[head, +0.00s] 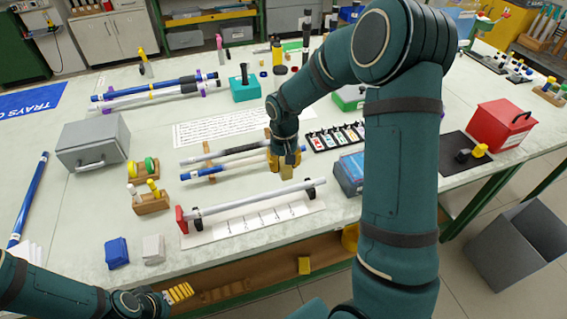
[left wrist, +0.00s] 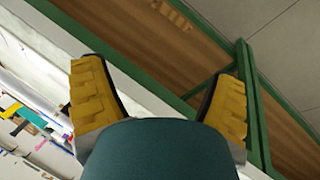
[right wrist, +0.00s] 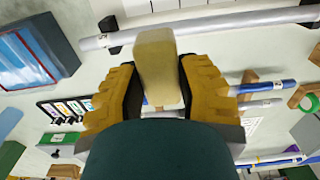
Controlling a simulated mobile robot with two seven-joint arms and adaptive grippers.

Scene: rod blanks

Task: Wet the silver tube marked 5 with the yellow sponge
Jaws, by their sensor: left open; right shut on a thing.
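My right gripper (head: 286,160) is shut on the pale yellow sponge (right wrist: 157,60). In the right wrist view the sponge sticks out beyond the fingertips, and a silver tube (right wrist: 215,25) runs past its far end; I cannot tell if they touch. In the head view a silver tube (head: 255,197) lies across two black supports near the front, with a red block at its left end. Behind it, two more rods (head: 225,150) lie on wooden rests, their right ends by my right gripper. No number 5 is readable on any tube. My left gripper (head: 178,293) is open and empty at the front edge.
A marked white sheet (head: 240,222) lies under the front tube. A grey box (head: 93,143), a blue block (head: 117,252) and a pale block (head: 153,248) stand at left. A red box (head: 500,125) stands at right. Bare tabletop shows left of the sheet.

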